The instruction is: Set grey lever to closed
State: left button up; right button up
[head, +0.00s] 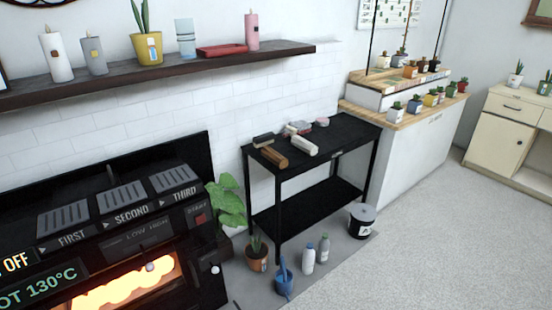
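No lever is clearly recognisable. A black stove-like appliance (120,251) stands at the lower left, with a glowing orange window (125,287). A small light-grey knob (215,269) sits on its right side, and another small pale knob (150,266) is at the top of the window. I cannot tell whether either is the grey lever, or its setting. Three slatted grey vents on top are labelled FIRST (63,219), SECOND (122,197) and THIRD (174,179). A LOW/HIGH panel (136,236) and a red START button (200,219) are on the front. Neither gripper is in view.
A dark wall shelf (200,68) with candles and a plant pot hangs above. A black two-tier table (330,138) holds several small blocks. The grey carpet (440,230) at right is clear.

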aim_at(150, 267)
jog(key=u, duration=1.15)
